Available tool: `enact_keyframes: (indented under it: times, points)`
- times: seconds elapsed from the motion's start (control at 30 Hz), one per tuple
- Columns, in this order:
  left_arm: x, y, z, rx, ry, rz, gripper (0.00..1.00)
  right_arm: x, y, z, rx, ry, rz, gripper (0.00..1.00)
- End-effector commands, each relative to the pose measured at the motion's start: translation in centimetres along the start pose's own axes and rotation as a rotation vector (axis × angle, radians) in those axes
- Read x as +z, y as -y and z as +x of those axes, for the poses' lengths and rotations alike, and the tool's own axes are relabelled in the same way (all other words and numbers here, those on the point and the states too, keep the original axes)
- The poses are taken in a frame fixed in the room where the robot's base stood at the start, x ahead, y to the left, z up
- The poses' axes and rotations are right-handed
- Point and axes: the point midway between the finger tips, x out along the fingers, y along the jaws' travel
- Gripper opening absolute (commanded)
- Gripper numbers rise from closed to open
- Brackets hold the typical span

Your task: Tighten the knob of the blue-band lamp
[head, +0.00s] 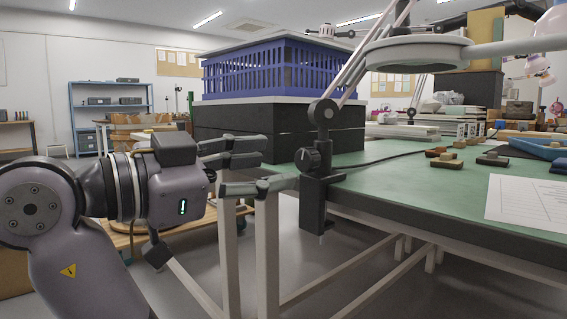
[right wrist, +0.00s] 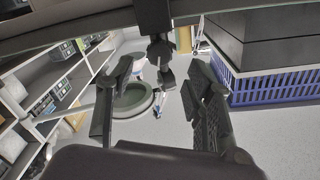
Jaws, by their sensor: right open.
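A clamp-on lamp with a round head (head: 415,54) and thin pale arms stands at the green table's near left corner. Its black clamp (head: 322,190) grips the table edge, and a dark knob (head: 308,159) sticks out to the left from it. I cannot make out a blue band on it. My right gripper (head: 281,164) is open, its fingers pointing at the knob from the left, with a small gap showing. In the right wrist view, the clamp and knob (right wrist: 160,50) are at the top centre, between the open fingertips (right wrist: 160,68). My left gripper is not in view.
The green table (head: 400,185) holds a white sheet (head: 527,200) and several small blocks at the right. A blue crate (head: 275,73) sits on dark boxes (head: 280,128) behind the clamp. Pale table legs stand below the gripper.

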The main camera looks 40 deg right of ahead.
Motion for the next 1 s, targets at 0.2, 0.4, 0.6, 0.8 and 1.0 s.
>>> enact_keyframes:
  times: [0.2,0.4,0.6,0.8,1.0]
  points:
    - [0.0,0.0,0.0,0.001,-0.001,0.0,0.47,0.0,0.0,-0.8,0.0,0.0,0.001,0.48]
    - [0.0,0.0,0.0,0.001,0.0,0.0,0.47,0.0,0.1,-0.7,-0.002,-0.002,-0.002,0.48]
    - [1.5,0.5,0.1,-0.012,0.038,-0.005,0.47,0.0,4.1,0.3,-0.151,-0.085,-0.121,0.48]
    - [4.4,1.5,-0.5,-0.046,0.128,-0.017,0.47,2.8,13.4,-0.6,-0.601,-0.282,-0.338,0.48]
    - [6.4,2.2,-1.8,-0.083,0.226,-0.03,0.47,6.9,17.5,-6.6,-1.115,-0.449,-0.362,0.48]
